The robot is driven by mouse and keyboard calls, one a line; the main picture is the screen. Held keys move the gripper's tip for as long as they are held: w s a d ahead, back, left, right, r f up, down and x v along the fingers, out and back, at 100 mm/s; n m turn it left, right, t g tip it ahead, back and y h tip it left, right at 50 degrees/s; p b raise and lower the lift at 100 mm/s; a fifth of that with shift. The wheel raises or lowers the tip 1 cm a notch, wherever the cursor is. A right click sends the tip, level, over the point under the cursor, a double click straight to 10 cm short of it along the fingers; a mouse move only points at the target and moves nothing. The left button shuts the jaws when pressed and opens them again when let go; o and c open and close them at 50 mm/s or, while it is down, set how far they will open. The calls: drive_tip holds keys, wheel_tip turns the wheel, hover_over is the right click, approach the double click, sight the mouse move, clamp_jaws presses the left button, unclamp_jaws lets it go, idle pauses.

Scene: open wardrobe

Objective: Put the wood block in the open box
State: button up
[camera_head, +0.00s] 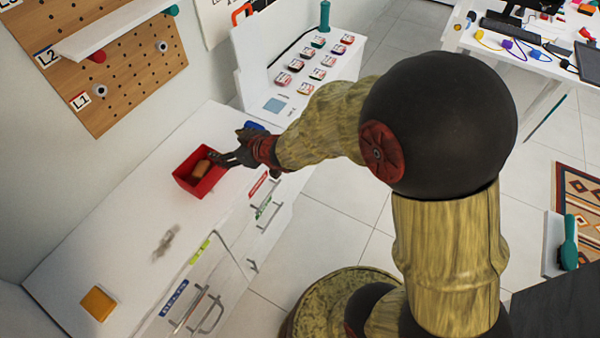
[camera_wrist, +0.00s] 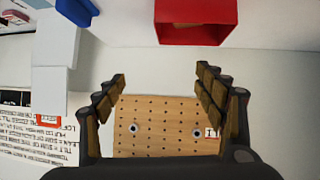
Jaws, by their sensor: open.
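A red open box (camera_head: 184,182) stands on the white cabinet top; it also shows at the top of the wrist view (camera_wrist: 196,35). A brown block (camera_head: 201,169), which looks like the wood block, lies inside the box. Its edge may show in the wrist view, too little to be sure. My gripper (camera_head: 214,158) is open, with its fingertips by the box's right side in the head view. In the wrist view my gripper (camera_wrist: 162,75) has its fingers spread with nothing between them.
An orange-yellow block (camera_head: 98,303) lies at the near left of the cabinet top. A blurred grey thing (camera_head: 166,242) is between it and the box. A blue object (camera_head: 255,126) is behind my gripper. A pegboard (camera_head: 115,60) hangs on the wall.

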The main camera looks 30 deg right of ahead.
drive_tip(key=s+d+r+m+g+h, duration=0.1)
drive_tip(key=s+d+r+m+h, duration=0.4)
drive_tip(key=s+d+r, duration=0.7)
drive_tip(key=s+a+r+g, duration=0.1)
drive_tip(key=s+g, duration=0.1)
drive_tip(key=s, duration=0.7)
drive_tip(key=s+r+m+g, duration=0.1)
drive_tip(key=s+r+g, duration=0.1)
drive_tip(key=s, duration=0.6)
drive_tip(key=shift+s+a, duration=0.35)
drive_tip(key=shift+a, duration=0.05)
